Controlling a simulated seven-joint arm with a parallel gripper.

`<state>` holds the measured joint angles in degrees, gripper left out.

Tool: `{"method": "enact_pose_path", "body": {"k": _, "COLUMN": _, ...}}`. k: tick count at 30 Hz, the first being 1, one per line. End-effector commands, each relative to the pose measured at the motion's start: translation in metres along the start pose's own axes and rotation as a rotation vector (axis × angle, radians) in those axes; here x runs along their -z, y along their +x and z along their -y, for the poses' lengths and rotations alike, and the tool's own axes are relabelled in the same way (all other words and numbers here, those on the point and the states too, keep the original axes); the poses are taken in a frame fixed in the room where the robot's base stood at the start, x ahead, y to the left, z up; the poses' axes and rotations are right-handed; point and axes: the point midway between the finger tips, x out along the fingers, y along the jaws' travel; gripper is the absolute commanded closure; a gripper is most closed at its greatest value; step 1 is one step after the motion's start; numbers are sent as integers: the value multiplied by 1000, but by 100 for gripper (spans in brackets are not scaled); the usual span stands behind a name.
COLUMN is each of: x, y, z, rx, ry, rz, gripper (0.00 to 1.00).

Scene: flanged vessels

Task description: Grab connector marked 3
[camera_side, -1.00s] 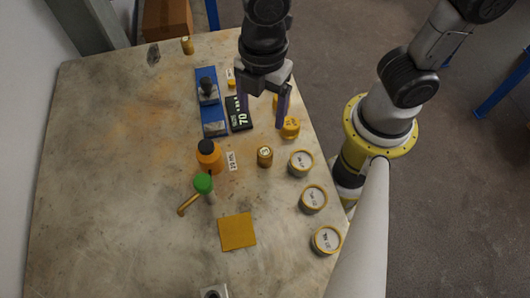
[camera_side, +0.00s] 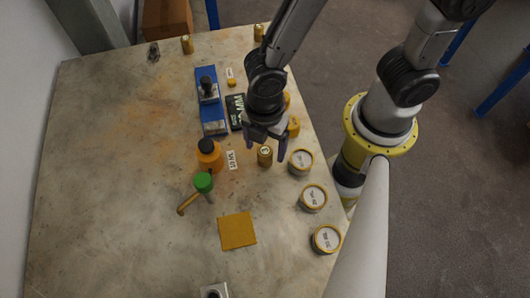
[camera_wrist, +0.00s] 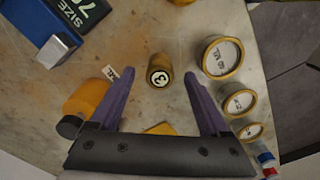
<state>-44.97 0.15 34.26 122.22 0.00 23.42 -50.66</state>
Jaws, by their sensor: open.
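The connector marked 3 (camera_wrist: 160,72) is a small yellow cylinder with a black "3" in a white circle on its top. It stands upright on the table. In the side view the same connector (camera_side: 265,156) is just below my gripper (camera_side: 265,148). In the wrist view my gripper (camera_wrist: 156,82) has its two purple fingers spread wide. The connector shows between and slightly beyond the fingertips, with clear space on both sides. Nothing is held.
Round white-topped containers (camera_side: 301,162) line the right table edge. An orange bottle (camera_side: 209,156) and a green-topped part (camera_side: 203,183) stand to the left. A blue fixture (camera_side: 213,121) is behind. A yellow square (camera_side: 237,231) lies on clear table in front.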

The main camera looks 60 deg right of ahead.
Motion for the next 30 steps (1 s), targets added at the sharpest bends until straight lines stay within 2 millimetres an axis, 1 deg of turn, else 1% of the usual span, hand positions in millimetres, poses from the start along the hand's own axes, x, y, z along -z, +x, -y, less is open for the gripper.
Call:
{"method": "enact_pose_path", "body": {"k": 1, "x": 0, "y": 8, "z": 1, "rx": 4, "ry": 0, "rz": 3, "gripper": 20}}
{"method": "enact_pose_path", "body": {"k": 3, "x": 0, "y": 18, "z": 1, "rx": 4, "ry": 0, "rz": 3, "gripper": 20}}
{"method": "enact_pose_path", "body": {"k": 6, "x": 0, "y": 26, "z": 0, "rx": 1, "ry": 0, "rz": 1, "gripper": 20}}
{"method": "enact_pose_path", "body": {"k": 14, "x": 0, "y": 29, "z": 0, "rx": -1, "ry": 0, "rz": -1, "gripper": 20}}
{"method": "enact_pose_path", "body": {"k": 15, "x": 0, "y": 28, "z": 0, "rx": -1, "ry": 0, "rz": -1, "gripper": 24}}
{"method": "enact_pose_path", "body": {"k": 17, "x": 0, "y": 28, "z": 0, "rx": -1, "ry": 0, "rz": -1, "gripper": 35}}
{"method": "enact_pose_path", "body": {"k": 21, "x": 0, "y": 28, "z": 0, "rx": -1, "ry": 0, "rz": -1, "gripper": 60}}
{"method": "enact_pose_path", "body": {"k": 26, "x": 0, "y": 28, "z": 0, "rx": -1, "ry": 0, "rz": -1, "gripper": 89}}
{"method": "enact_pose_path", "body": {"k": 27, "x": 0, "y": 28, "z": 0, "rx": -1, "ry": 0, "rz": -1, "gripper": 96}}
{"method": "enact_pose_path", "body": {"k": 28, "x": 0, "y": 28, "z": 0, "rx": -1, "ry": 0, "rz": -1, "gripper": 100}}
{"method": "enact_pose_path", "body": {"k": 30, "x": 0, "y": 28, "z": 0, "rx": -1, "ry": 0, "rz": -1, "gripper": 100}}
